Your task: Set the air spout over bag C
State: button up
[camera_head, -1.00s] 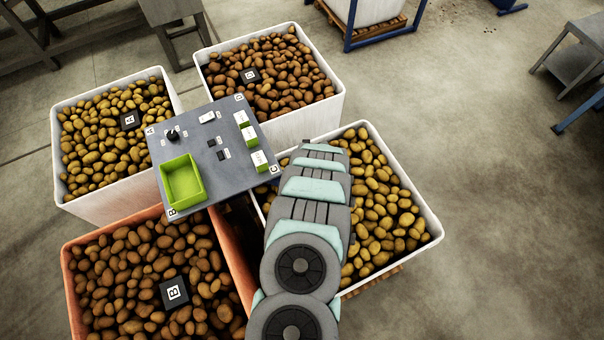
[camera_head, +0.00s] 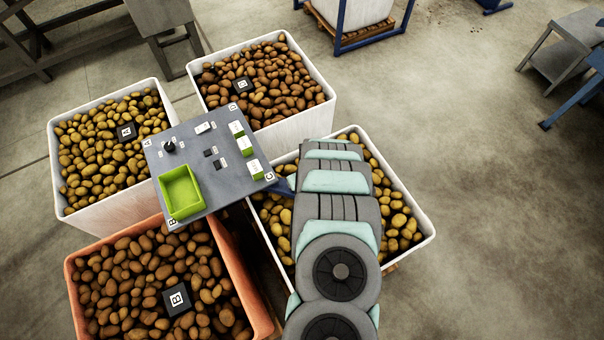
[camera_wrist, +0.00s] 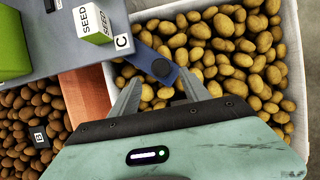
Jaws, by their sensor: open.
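A flat blue arm with a rounded end and a dark round spot, which looks like the air spout (camera_wrist: 147,58), juts from under the panel's C corner over bag C's potatoes. A little of it shows in the head view (camera_head: 284,186), left of my arm. Bag C (camera_head: 425,218) is the white-walled bag of yellow-brown potatoes at the right; it fills much of the wrist view (camera_wrist: 291,20). My gripper (camera_wrist: 160,80) is open, its fingers either side of the blue arm's rounded end. I cannot tell if they touch it. My arm hides the gripper in the head view.
A grey panel (camera_head: 200,150) holds a green tray (camera_head: 181,190), a black knob and small white-and-green SEED boxes (camera_head: 256,169). Around it stand bag A (camera_head: 60,180), bag D (camera_head: 290,125) and orange bag B (camera_head: 75,290).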

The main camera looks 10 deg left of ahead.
jog(key=v, duration=0.4)
jog(key=shift+s+r, duration=0.1)
jog(key=shift+r, duration=0.05)
dwell(0.4)
dwell(0.5)
